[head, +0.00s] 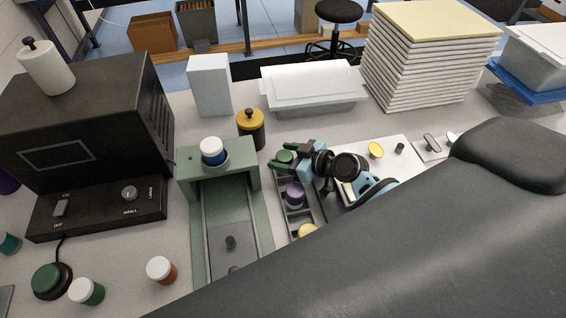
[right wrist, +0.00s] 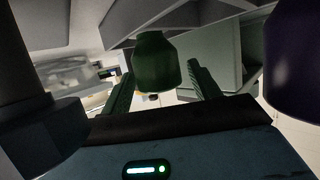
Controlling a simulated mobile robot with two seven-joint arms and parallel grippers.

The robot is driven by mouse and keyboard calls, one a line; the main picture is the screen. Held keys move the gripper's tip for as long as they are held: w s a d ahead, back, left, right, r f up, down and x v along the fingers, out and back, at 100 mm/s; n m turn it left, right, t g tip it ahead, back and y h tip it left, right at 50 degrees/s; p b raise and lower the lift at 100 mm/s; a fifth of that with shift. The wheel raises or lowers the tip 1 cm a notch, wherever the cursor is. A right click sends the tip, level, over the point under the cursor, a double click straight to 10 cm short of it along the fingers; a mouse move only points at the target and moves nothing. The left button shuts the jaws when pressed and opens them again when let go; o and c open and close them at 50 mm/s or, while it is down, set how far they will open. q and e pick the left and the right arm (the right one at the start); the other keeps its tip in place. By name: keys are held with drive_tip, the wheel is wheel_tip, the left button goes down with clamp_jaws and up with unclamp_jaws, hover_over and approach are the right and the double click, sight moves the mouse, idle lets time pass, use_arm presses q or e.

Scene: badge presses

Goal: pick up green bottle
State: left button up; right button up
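A dark green bottle (head: 285,157) stands at the back end of a narrow grey tray in the head view, partly hidden by my right gripper. In the right wrist view the green bottle (right wrist: 157,62) shows between the two fingers, with a small gap on either side. My right gripper (head: 283,158) is open around it; its green ribbed fingers (right wrist: 160,88) also show in the wrist view. Another green bottle with a white cap (head: 86,291) stands at the front left. My left gripper is not in view.
A purple bottle (head: 294,194) and a yellow one (head: 306,230) share the tray (head: 312,205). The purple bottle (right wrist: 297,60) is close to the right finger. A green press (head: 187,180) and a black-and-yellow jar (head: 251,130) stand to the left.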

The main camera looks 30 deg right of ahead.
sight(285, 155)
drive_tip(key=c, duration=0.7)
